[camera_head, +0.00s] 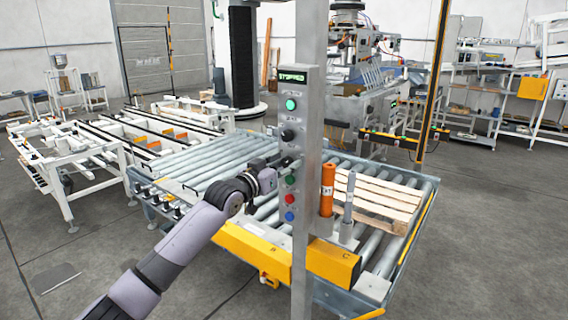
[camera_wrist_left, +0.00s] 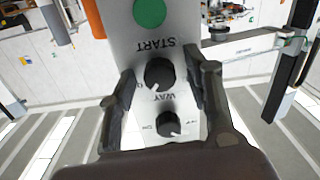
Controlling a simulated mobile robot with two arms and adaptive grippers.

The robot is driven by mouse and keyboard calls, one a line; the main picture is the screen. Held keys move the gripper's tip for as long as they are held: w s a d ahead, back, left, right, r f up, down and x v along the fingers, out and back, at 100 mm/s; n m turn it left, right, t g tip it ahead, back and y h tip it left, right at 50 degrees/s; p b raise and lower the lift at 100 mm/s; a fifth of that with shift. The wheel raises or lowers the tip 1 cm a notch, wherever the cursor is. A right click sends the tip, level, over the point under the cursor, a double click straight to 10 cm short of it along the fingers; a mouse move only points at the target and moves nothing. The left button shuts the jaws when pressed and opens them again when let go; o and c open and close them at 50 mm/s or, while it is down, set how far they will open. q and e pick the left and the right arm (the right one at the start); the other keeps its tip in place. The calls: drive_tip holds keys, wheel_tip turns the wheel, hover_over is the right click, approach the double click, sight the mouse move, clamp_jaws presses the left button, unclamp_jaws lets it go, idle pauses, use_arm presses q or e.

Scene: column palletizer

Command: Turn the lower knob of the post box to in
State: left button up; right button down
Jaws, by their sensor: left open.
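The post box (camera_head: 312,110) is a tall grey box on a post, with a lit display reading "STOPPED" at its top. Its lower knob (camera_wrist_left: 160,74) is round and black, between the START and WAY labels, which appear upside down in the left wrist view. A small pale mark shows on its lower-left edge there; its setting is hard to read. My left gripper (camera_wrist_left: 165,72) is open, with one finger on each side of this knob and visible gaps. In the head view my left gripper (camera_head: 279,168) is at the panel and partly hides the knob. My right gripper is out of view.
The upper knob (camera_head: 288,135) sits above, with a green button (camera_head: 291,104) over it. Green, red (camera_head: 290,198) and blue (camera_head: 289,215) buttons lie below. A roller conveyor (camera_head: 210,165) and a wooden pallet (camera_head: 375,197) stand behind the post.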

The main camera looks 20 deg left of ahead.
use_arm(q)
drive_tip(key=c, duration=0.4)
clamp_jaws()
